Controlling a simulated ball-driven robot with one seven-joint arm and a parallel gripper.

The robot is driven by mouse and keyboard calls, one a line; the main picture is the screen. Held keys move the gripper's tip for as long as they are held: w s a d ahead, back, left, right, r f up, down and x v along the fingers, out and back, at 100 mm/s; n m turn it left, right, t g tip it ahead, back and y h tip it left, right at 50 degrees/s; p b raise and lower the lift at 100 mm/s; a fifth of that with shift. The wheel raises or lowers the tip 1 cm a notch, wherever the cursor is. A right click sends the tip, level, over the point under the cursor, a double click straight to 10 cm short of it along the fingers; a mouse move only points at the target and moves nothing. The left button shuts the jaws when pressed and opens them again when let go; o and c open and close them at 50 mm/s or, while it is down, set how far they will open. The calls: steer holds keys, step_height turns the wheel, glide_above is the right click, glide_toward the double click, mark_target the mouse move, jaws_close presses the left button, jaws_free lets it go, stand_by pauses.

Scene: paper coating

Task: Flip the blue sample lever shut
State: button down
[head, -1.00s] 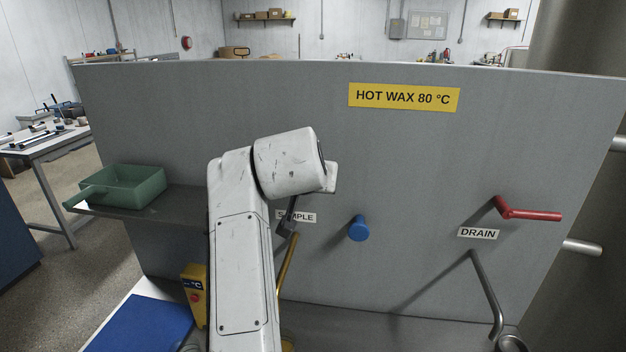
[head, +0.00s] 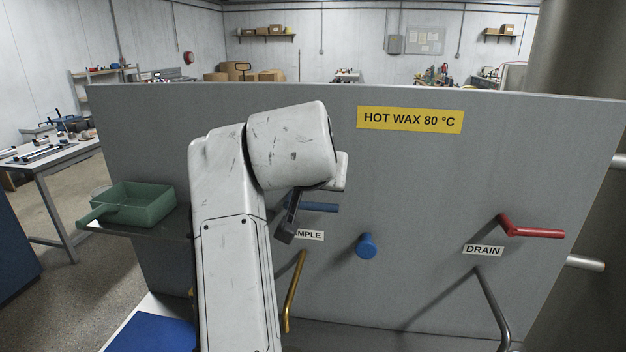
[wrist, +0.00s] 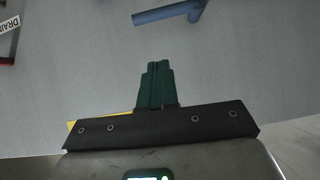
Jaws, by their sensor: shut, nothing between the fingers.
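The blue sample lever (head: 322,207) sticks out sideways, roughly level, from the grey panel (head: 420,180), just above the partly hidden SAMPLE label (head: 309,235). The lever also shows at the top edge of the wrist view (wrist: 168,14), cut off by the frame. My gripper (head: 286,236) is at the label's left, a little below and left of the lever's visible part. In the wrist view its dark green fingers (wrist: 157,84) are together and empty, with a gap between their tips and the lever.
A blue round knob (head: 366,246) sticks out right of the label. A brass pipe (head: 293,292) hangs below it. The red drain lever (head: 530,231) and a grey pipe (head: 492,310) are further right. A green tray (head: 150,205) sits on the left shelf. Bare panel lies above the lever.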

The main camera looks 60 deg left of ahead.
steer(key=shift+b+v, duration=0.4)
steer(key=shift+v, duration=1.55)
